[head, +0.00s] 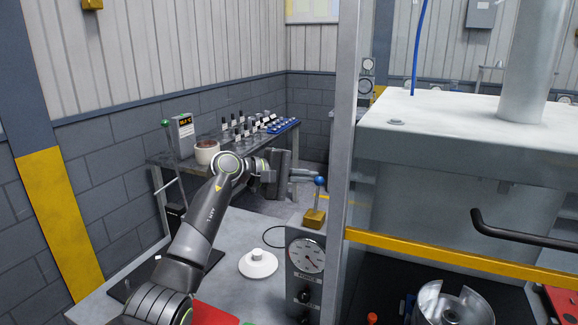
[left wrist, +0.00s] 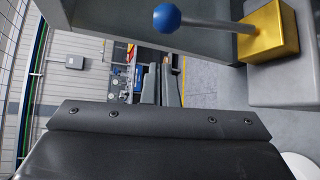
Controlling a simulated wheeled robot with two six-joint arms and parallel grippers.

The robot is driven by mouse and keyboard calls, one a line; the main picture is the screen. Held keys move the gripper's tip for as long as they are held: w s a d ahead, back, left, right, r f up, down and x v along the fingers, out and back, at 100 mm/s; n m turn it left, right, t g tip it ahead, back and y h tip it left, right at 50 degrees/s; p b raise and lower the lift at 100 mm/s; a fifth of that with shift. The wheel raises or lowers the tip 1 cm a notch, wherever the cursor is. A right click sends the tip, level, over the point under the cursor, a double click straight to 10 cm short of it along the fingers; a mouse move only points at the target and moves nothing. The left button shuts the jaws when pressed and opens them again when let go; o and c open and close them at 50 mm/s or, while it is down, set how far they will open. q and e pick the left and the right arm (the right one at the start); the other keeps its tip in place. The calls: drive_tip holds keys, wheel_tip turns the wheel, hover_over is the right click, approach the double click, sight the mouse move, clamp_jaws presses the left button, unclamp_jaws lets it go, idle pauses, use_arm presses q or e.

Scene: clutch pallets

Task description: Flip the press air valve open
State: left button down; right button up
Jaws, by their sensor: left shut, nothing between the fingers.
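The press air valve is a brass-yellow block (head: 314,218) with a thin lever topped by a blue ball knob (head: 320,181). The lever stands roughly upright in the head view. In the left wrist view the blue knob (left wrist: 167,18) is at the top middle and the yellow block (left wrist: 270,32) at the top right. My left gripper (head: 308,175) is shut and empty, its fingertips close beside the knob in the head view. In the left wrist view its fingers (left wrist: 161,75) point away below the knob, apparently apart from it. My right gripper is not in view.
A grey box with a pressure gauge (head: 305,255) stands below the valve. The press frame's grey post (head: 345,150) and yellow bar (head: 450,254) are close on the right. A white round piece (head: 258,263) lies on the table. A bench (head: 160,160) with instruments is behind.

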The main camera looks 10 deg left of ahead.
sight(318, 195)
use_arm(q)
drive_tip(key=shift+s+d+r+p, duration=0.1)
drive_tip(key=shift+s+r+p, duration=0.15)
drive_tip(key=shift+s+p, duration=0.45)
drive_tip(key=shift+s+d+r+p, duration=0.1)
drive_tip(key=shift+s+r+p, duration=0.2)
drive_tip(key=shift+s, duration=0.75)
drive_tip(key=shift+a, duration=0.1)
